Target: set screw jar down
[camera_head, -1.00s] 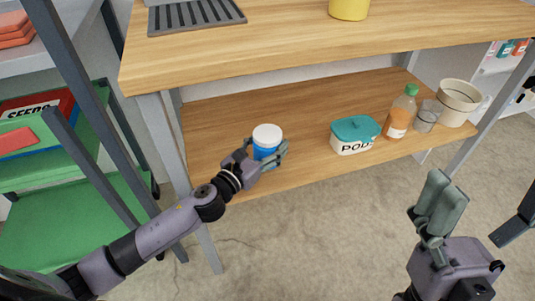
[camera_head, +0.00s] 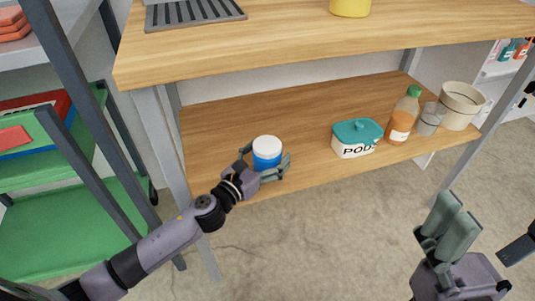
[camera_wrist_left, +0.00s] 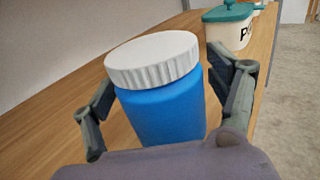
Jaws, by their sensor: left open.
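The screw jar (camera_head: 267,153) is blue with a white ridged lid. It stands upright on the lower wooden shelf (camera_head: 215,135), near its front edge at the left. My left gripper (camera_head: 267,170) is around the jar with its fingers open, one on each side. In the left wrist view the jar (camera_wrist_left: 165,100) is between the spread fingers, with visible gaps beside it. The jar's base is hidden behind the gripper's palm.
A teal-lidded white pod container (camera_head: 354,148), an orange bottle (camera_head: 402,118), a clear glass (camera_head: 429,119) and a cream pot (camera_head: 461,103) stand to the right on the same shelf. The upper wooden shelf (camera_head: 290,55) overhangs. The shelf between jar and container is clear.

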